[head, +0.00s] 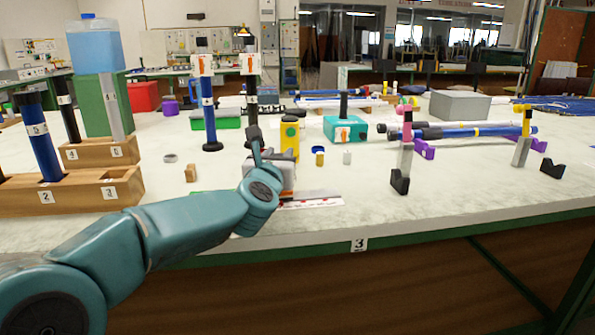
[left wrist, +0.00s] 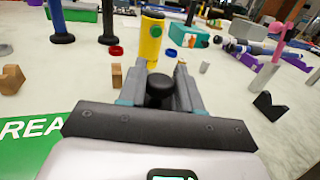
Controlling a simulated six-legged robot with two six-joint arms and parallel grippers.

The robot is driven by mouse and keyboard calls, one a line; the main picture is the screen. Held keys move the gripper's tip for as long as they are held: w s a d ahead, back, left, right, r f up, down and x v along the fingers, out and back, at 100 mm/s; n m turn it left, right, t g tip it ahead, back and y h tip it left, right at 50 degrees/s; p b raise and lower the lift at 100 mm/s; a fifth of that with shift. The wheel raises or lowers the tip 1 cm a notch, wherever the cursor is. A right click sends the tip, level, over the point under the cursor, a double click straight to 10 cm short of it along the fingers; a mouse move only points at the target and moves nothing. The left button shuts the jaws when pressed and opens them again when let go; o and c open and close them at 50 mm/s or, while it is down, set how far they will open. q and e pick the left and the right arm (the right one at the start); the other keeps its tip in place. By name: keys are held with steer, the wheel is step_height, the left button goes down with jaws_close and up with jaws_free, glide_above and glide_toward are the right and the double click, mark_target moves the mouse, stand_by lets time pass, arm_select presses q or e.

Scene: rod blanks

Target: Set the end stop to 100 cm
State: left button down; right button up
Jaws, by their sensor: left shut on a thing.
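My left gripper (head: 256,150) is over the near middle of the bench, in front of a yellow cylinder (head: 289,138). In the left wrist view my left gripper (left wrist: 160,88) is shut on a round black knob (left wrist: 160,92) between its fingers. A pale grey and red body (head: 288,178) shows partly behind my wrist, with a white strip with red marks (head: 318,203) beside it. I cannot tell which part is the end stop, and no 100 cm setting is readable. My right gripper is not in view.
Wooden stands (head: 85,193) with upright rods are at the left. A wooden block (head: 191,173), a teal box (head: 345,129) and black V-blocks (head: 399,181) stand around. Long blue rods (head: 460,132) lie at the right. The bench front right of the strip is clear.

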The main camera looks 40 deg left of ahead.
arm_select(q)
steer(key=c, duration=0.8)
jaws_free()
steer(key=shift+c, duration=0.2)
steer(key=p+v, duration=0.2)
steer(key=v, duration=1.4)
steer(key=shift+s, duration=0.25)
